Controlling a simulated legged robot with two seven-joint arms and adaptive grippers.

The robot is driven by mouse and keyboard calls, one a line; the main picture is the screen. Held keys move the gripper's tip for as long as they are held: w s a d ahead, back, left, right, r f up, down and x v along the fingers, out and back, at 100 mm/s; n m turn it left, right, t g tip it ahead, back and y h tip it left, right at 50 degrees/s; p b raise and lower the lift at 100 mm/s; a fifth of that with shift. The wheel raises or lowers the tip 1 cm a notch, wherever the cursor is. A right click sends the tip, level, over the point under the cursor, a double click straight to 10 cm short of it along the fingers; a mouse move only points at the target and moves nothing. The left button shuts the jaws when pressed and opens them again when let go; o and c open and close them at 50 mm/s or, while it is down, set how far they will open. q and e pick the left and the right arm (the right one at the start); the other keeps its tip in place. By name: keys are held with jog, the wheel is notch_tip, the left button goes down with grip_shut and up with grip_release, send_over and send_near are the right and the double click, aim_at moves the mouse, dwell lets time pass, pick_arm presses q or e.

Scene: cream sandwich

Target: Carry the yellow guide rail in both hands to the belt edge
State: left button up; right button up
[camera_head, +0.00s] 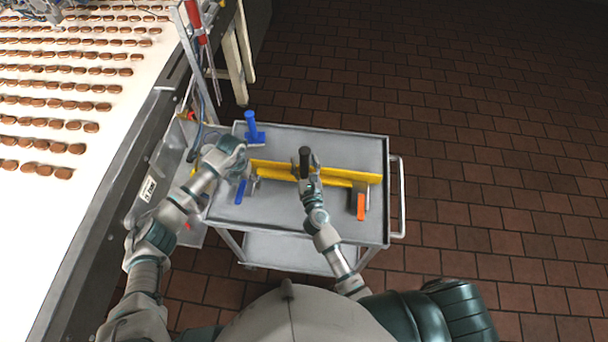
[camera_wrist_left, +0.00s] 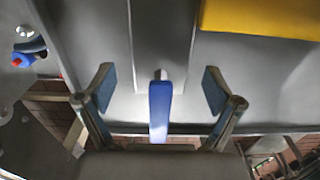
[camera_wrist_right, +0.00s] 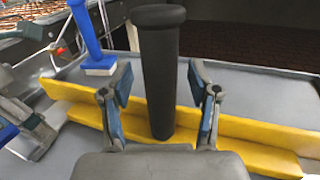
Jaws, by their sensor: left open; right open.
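The yellow guide rail (camera_head: 340,175) lies lengthwise across the top of the grey cart. My right gripper (camera_head: 308,170) is over the middle of the rail. In the right wrist view its open fingers (camera_wrist_right: 162,85) stand either side of an upright black cylinder (camera_wrist_right: 158,45); contact cannot be told. The rail (camera_wrist_right: 245,130) runs across that view, partly hidden by the gripper. My left gripper (camera_head: 240,160) is open near the rail's left end. In the left wrist view a blue handle (camera_wrist_left: 160,108) shows between its fingers, with the yellow rail (camera_wrist_left: 265,18) off to the upper right.
The cart top (camera_head: 280,215) also bears a blue-handled tool (camera_head: 252,125) at the back and an orange-handled tool (camera_head: 361,206) at the right. The white conveyor belt (camera_head: 110,110) with rows of brown biscuits is at left. The brick floor (camera_head: 500,140) at right is clear.

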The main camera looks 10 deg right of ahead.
pick_arm(q)
jog(key=shift+f, duration=0.6)
pick_arm(e)
jog(key=shift+w, duration=0.25)
pick_arm(q)
jog(key=c, duration=1)
pick_arm(e)
jog(key=c, duration=1)
pick_arm(q)
jog(key=c, duration=0.4)
pick_arm(e)
grip_shut()
pick_arm(q)
grip_shut()
jog(key=shift+r, duration=0.1)
pick_arm(e)
jog(key=shift+r, duration=0.1)
